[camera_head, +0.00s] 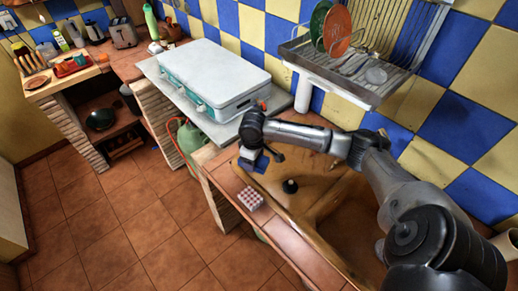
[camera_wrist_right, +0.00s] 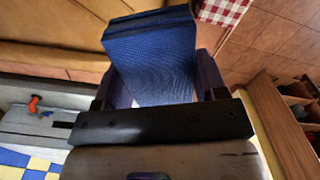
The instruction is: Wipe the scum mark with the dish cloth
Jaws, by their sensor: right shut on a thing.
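My right gripper (camera_head: 254,150) reaches over the near-left end of the ochre sink (camera_head: 318,198). It is shut on a blue folded cloth (camera_wrist_right: 150,55), which has a woven texture and fills the space between the fingers in the wrist view. The cloth is a small blue patch below the gripper in the head view (camera_head: 259,164); I cannot tell whether it touches the surface. I cannot make out a distinct scum mark; the gripper and cloth hide part of the sink there. My left gripper is out of view.
A red-and-white checked cloth (camera_head: 249,198) lies on the tiled counter edge beside the sink. A dark round piece (camera_head: 289,186) sits in the sink. A dish rack (camera_head: 350,62) with plates hangs above the sink.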

